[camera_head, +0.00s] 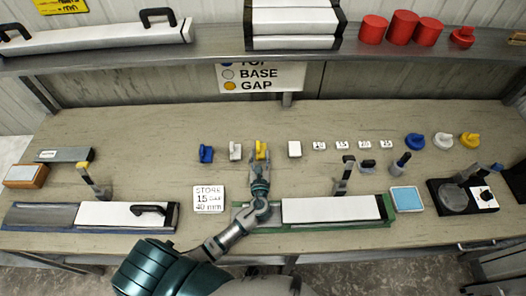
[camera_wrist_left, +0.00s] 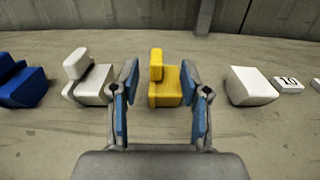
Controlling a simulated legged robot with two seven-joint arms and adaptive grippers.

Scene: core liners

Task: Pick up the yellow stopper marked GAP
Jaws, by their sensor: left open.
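The yellow stopper (camera_head: 260,147) stands on the bench in the row behind the liners, right of a white stopper (camera_head: 236,150) and a blue stopper (camera_head: 206,153). The sign (camera_head: 262,78) on the back wall pairs a yellow dot with GAP. My left gripper (camera_head: 259,164) is just in front of the yellow stopper. In the left wrist view my left gripper (camera_wrist_left: 160,105) is open, and the yellow stopper (camera_wrist_left: 168,85) shows between its two blue-padded fingers, apart from both. I cannot tell how far it is between them. My right gripper is not in view.
A white block (camera_head: 295,149) stands right of the yellow stopper, then several small number tags. Another yellow stopper (camera_head: 470,140) lies at the right beside white and blue ones. A white core liner (camera_head: 331,210) lies at the front; a store card (camera_head: 209,199) lies left of my arm.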

